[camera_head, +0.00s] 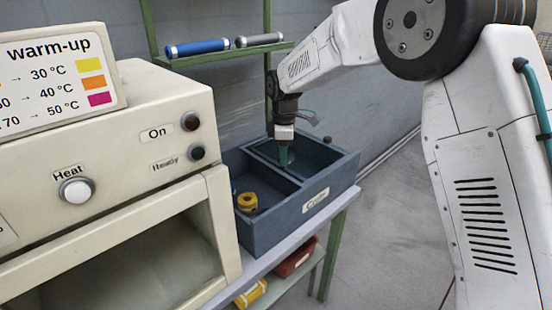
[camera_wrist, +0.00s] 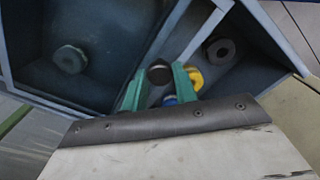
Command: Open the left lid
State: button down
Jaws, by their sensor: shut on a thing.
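No left lid can be made out in either view. My gripper (camera_head: 284,160) points down into the right compartment of a blue-grey divided box (camera_head: 275,233). In the wrist view its green fingers (camera_wrist: 158,84) are closed around a small part with a dark round end (camera_wrist: 159,71). What the part is cannot be told. In the head view the fingertips are small and the held part is not clear. The machine (camera_head: 150,110) at the left is cream, with a Heat knob (camera_head: 75,190) and an opening in its lower front.
A yellow ring-shaped part (camera_head: 247,201) lies in the box's left compartment. A round part (camera_wrist: 70,59) lies in a compartment in the wrist view. A green shelf (camera_head: 225,53) behind holds a blue cylinder (camera_head: 197,47) and a grey one (camera_head: 259,40). Red and yellow items sit under the table.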

jog(key=shift+w+d+r, duration=0.15)
jog(key=shift+w+d, duration=0.25)
jog(key=shift+d, duration=0.05)
jog(key=c, duration=1.1)
grip_release()
jog(key=shift+w+d, duration=0.25)
jog(key=shift+d, duration=0.1)
jog(key=shift+s+a, duration=0.2)
jog(key=shift+a, duration=0.25)
notch_tip(320, 180, up, 8)
jog(key=shift+f, duration=0.2)
